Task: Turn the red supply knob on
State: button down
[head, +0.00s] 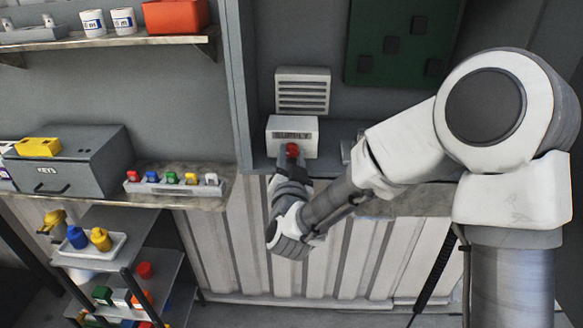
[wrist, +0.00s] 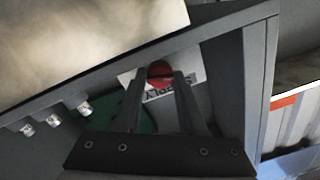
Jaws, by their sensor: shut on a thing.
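The red supply knob (head: 292,149) sits on the front of a white box labelled SUPPLY (head: 306,125), below a vent in the recess. In the wrist view the round red knob (wrist: 160,73) shows between my fingertips, with a dark line across its face. My gripper (head: 291,158) reaches up to the knob from below and is shut on it. It also shows in the wrist view (wrist: 159,80), with one finger on each side of the knob. The knob's sides are partly hidden by the fingers.
A lower shelf unit (head: 125,245) holds coloured bottles. A white louvred vent (head: 302,91) is above the box, and a dark green board (head: 400,42) is at upper right.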

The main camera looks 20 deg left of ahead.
jog(key=shift+r+m+b, duration=0.1)
jog(key=shift+m+b, duration=0.8)
jog(key=shift+c, duration=2.4)
grip_release()
jog(key=shift+p, duration=0.3)
